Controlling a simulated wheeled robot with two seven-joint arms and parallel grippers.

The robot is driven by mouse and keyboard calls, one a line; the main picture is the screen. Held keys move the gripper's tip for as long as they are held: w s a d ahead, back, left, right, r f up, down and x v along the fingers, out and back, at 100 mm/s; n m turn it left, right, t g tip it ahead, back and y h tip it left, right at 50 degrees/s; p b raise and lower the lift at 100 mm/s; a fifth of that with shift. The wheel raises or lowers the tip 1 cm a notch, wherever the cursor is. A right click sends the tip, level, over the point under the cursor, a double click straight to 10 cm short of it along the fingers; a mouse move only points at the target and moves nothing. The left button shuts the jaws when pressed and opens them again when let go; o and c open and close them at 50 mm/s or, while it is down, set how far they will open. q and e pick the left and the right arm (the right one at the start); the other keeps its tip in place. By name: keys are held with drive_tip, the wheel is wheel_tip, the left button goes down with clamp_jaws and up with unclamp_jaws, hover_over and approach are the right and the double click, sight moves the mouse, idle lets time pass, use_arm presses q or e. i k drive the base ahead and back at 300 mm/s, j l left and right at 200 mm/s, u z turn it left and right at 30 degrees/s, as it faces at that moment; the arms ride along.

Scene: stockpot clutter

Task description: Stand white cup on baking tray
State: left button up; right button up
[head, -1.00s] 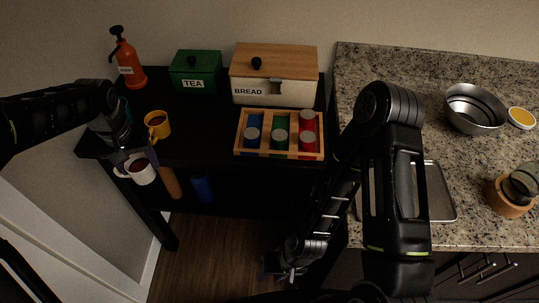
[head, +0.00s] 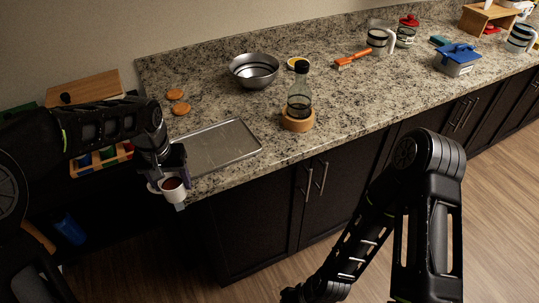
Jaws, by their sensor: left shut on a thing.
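The white cup (head: 174,193) with dark reddish-brown contents is held upright by my left gripper (head: 168,181), which is shut on it. The cup is near the left front corner of the granite counter, in front of the baking tray's near left side and apart from the tray. The baking tray (head: 226,147) is a flat grey metal tray on the counter, empty where it shows; my left arm hides part of its left side. My right arm reaches down at the lower right, and its gripper (head: 295,294) is at the bottom edge, too dark and cut off to read.
A glass bottle (head: 299,98) in a wooden base (head: 298,122) stands right of the tray. A metal bowl (head: 254,70) and two orange-brown discs (head: 180,108) lie behind. Counter between is clear.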

sight(230, 144)
drive_tip(key=k+l+z, duration=0.1)
drive_tip(key=z, duration=0.15)
drive_tip(key=l+z, duration=0.25)
drive_tip(key=i, duration=0.95)
